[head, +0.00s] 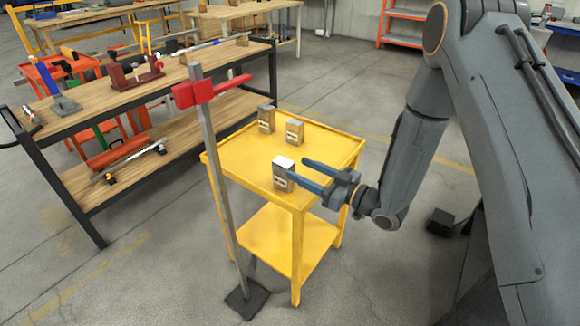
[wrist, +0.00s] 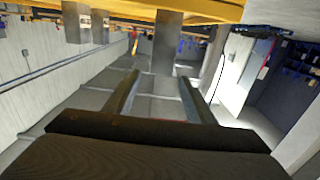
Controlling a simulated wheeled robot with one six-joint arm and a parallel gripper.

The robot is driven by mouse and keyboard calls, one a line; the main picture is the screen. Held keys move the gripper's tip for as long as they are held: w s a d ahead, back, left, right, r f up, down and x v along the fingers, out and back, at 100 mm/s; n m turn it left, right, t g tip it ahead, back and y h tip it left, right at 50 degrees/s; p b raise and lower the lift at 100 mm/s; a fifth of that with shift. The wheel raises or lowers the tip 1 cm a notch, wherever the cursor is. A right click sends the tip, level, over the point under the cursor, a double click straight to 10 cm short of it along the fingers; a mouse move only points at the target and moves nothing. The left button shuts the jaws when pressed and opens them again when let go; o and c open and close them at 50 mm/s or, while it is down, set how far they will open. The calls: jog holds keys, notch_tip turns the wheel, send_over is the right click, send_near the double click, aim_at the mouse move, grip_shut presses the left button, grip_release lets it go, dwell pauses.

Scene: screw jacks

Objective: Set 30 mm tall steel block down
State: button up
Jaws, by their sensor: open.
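Three steel blocks stand upright on the top of the yellow cart (head: 240,160). One block (head: 281,177) is at the front edge, right by my gripper (head: 297,169); it also shows in the wrist view (wrist: 166,40), just beyond the fingertips and nearer the right finger. Two others, a left block (head: 266,120) and a right block (head: 294,132), stand farther back. I cannot tell which is 30 mm tall. My gripper also shows in the wrist view (wrist: 159,78), with its fingers apart and nothing between them. The wrist view is upside down.
A steel post (head: 222,180) with a red clamp (head: 197,92) rises at the cart's front left. A wooden workbench (head: 130,92) with tools stands at the left. The cart top is clear left of the blocks. A red shelf (head: 402,38) is far back.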

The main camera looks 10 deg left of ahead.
jog(key=shift+b+v, duration=0.35)
jog(key=shift+v, duration=2.05)
